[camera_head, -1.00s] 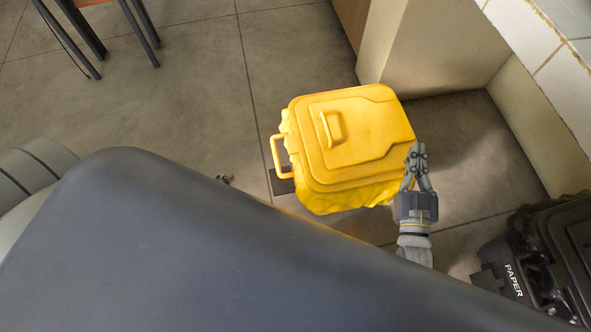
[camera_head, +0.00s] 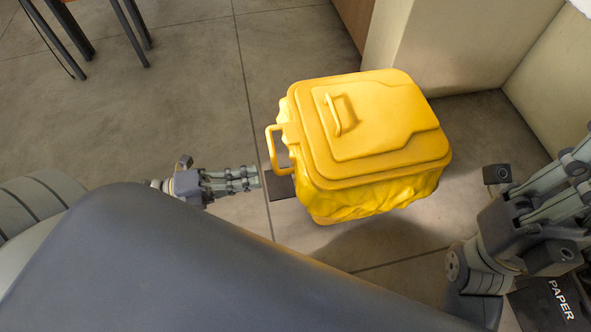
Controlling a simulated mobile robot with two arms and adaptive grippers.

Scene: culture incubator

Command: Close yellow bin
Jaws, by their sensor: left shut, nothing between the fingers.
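The yellow bin (camera_head: 375,197) stands on the floor in the middle of the head view. Its lid (camera_head: 385,120), with a raised handle (camera_head: 335,114), lies down over the top. I see no gap under it, though a wrinkled yellow surface bulges below the rim. A yellow side handle (camera_head: 273,150) sticks out on the left. My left gripper (camera_head: 258,179) is shut and empty, pointing right, just left of the bin and apart from it. My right gripper (camera_head: 580,155) is at the right edge, clear of the bin; its fingertips are partly cut off.
A dark flat piece (camera_head: 281,185) shows at the bin's lower left. A black bin marked PAPER (camera_head: 562,300) is at the lower right, partly behind my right arm. A pale wall block (camera_head: 450,45) stands behind. Chair or table legs (camera_head: 130,25) are at upper left.

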